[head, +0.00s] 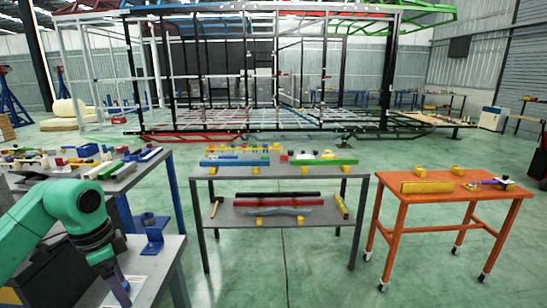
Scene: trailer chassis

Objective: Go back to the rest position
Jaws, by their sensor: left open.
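My left arm is green and comes in from the lower left. Its dark left gripper (120,288) points down over the grey table (160,262) at the lower left, near a white sheet there. The gripper is open, and I see nothing held in it. Its fingertips are small and seen from the side, so I cannot tell if they touch the table. My right gripper is not in view.
A grey two-level table (330,172) with colored bars stands in the middle. An orange wheeled table (395,192) stands right, and a cluttered table (135,177) left. A large trailer frame (290,128) stands behind. The green floor (290,262) is clear between the tables.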

